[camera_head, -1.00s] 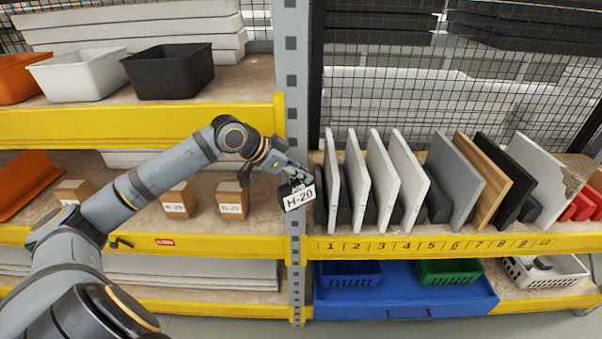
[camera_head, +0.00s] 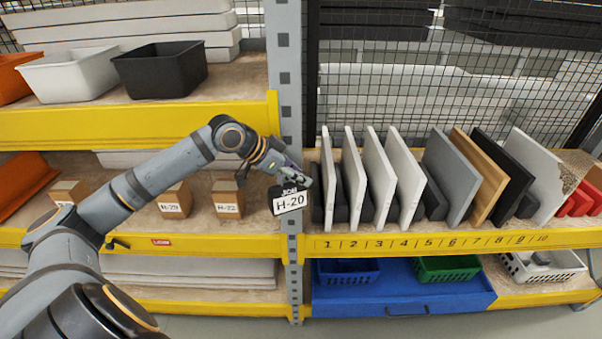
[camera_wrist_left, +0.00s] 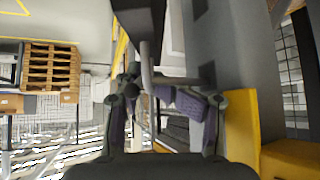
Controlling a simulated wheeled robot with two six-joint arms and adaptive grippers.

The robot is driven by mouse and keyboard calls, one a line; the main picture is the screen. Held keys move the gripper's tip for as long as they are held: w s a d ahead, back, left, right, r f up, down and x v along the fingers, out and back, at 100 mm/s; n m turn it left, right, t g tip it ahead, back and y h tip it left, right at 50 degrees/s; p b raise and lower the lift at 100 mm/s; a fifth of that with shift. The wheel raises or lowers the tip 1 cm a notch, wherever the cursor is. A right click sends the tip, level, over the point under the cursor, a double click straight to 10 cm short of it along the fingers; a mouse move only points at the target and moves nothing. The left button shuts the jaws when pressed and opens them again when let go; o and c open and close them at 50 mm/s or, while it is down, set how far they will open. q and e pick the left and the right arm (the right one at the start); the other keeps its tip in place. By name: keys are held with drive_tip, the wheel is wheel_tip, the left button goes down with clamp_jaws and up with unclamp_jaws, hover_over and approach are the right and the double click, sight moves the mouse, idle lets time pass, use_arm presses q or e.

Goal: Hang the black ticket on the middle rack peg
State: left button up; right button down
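The black ticket (camera_head: 290,200), with a white H-20 label, hangs nearly upright in front of the grey rack post (camera_head: 285,80) in the head view. My left gripper (camera_head: 300,177) is just above and right of the ticket, close to the post. In the left wrist view, the fingers of my left gripper (camera_wrist_left: 168,90) stand apart with a gap between them. The peg is hidden behind the ticket and gripper, so I cannot tell whether the ticket's hole is around it. My right gripper is not in view.
Upright white panels (camera_head: 354,180) stand close to the right of the gripper on a numbered shelf (camera_head: 420,242). Small labelled boxes (camera_head: 228,198) sit on the left shelf below my arm. A black bin (camera_head: 160,70) stands on the shelf above.

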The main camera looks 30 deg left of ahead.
use_arm(q)
drive_tip(key=shift+s+a+f, duration=0.1)
drive_tip(key=shift+a+f, duration=0.1)
drive_tip(key=shift+f, duration=0.2)
drive_tip(key=r, duration=1)
drive_tip(key=shift+d, duration=0.2)
drive_tip(key=shift+d+r, duration=0.1)
drive_tip(key=shift+r, duration=0.3)
